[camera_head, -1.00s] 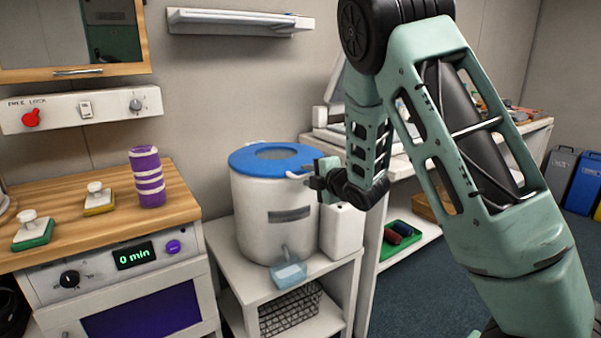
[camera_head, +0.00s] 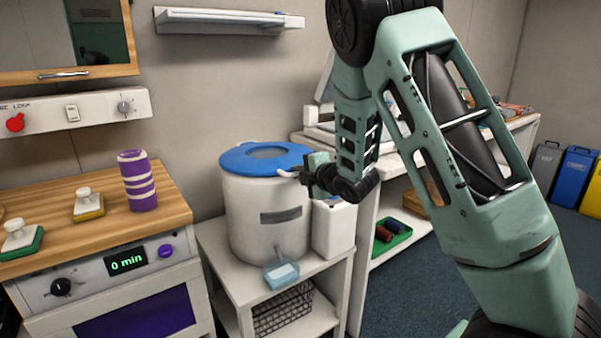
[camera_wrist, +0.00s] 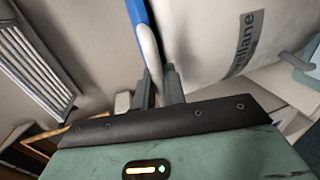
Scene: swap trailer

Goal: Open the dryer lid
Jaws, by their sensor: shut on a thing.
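The dryer (camera_head: 250,235) is a white drum with a blue round lid (camera_head: 230,160) on its top. The lid lies about level on the drum, with no clear gap in the head view. A white lid handle (camera_head: 287,174) sticks out at the lid's right edge. My gripper (camera_head: 302,175) is shut on this handle from the right. In the wrist view my gripper (camera_wrist: 160,82) has its fingers around the white handle (camera_wrist: 150,48), beside the blue lid edge (camera_wrist: 137,12) and the drum wall (camera_wrist: 205,40). The fingertips are partly hidden in the head view.
A wooden counter (camera_head: 110,222) is at left. A wall shelf (camera_head: 230,22) hangs above the lid.

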